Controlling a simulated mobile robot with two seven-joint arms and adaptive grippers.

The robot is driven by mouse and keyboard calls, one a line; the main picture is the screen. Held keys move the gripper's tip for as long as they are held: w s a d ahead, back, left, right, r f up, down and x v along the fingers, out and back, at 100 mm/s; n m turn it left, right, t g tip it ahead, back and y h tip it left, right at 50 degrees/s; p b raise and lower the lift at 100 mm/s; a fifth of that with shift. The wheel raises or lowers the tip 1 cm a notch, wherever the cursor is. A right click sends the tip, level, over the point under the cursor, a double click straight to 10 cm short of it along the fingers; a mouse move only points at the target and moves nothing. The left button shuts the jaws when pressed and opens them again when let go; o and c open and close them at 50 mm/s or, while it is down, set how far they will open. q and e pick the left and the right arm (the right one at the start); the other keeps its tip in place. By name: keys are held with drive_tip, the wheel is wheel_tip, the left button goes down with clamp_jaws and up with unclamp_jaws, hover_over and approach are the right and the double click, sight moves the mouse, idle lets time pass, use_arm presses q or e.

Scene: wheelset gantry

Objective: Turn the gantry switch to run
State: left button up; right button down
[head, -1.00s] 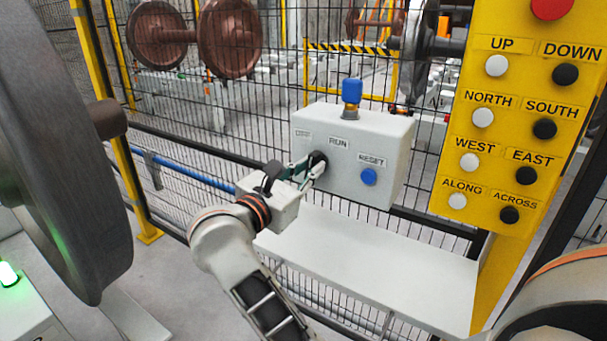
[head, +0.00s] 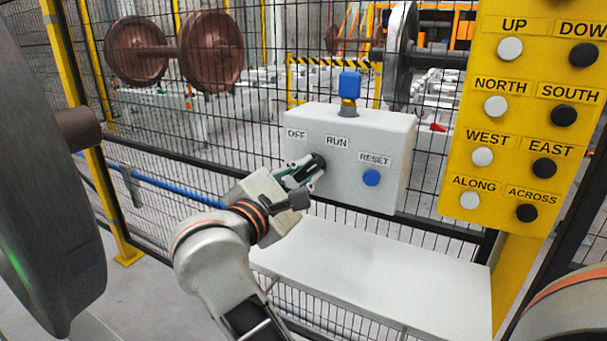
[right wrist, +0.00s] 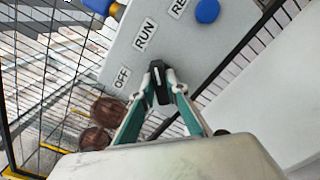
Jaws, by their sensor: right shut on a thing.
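The grey-white switch box (head: 388,150) hangs at the fence, with an OFF label (head: 296,133) and a RUN label (head: 337,142) above a black switch knob (head: 319,161). My right gripper (head: 312,172) is at the knob, its fingers closed on it from either side. In the right wrist view, the knob (right wrist: 160,84) sits between the fingertips. Its long side appears to lean more toward RUN (right wrist: 144,35) than toward OFF (right wrist: 122,77). In the head view the fingers partly hide the knob. My left gripper is not in view.
A blue RESET button (head: 371,177) is right of the knob, and a blue-topped fitting (head: 349,88) stands on the box. A yellow button panel (head: 520,130) is at right. A white shelf (head: 380,270) lies below. A large grey wheel (head: 45,200) stands at left.

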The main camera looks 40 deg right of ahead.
idle(0.4)
drive_tip(key=c, duration=2)
unclamp_jaws()
wheel_tip(320, 180, up, 10)
drive_tip(key=shift+r, duration=0.1)
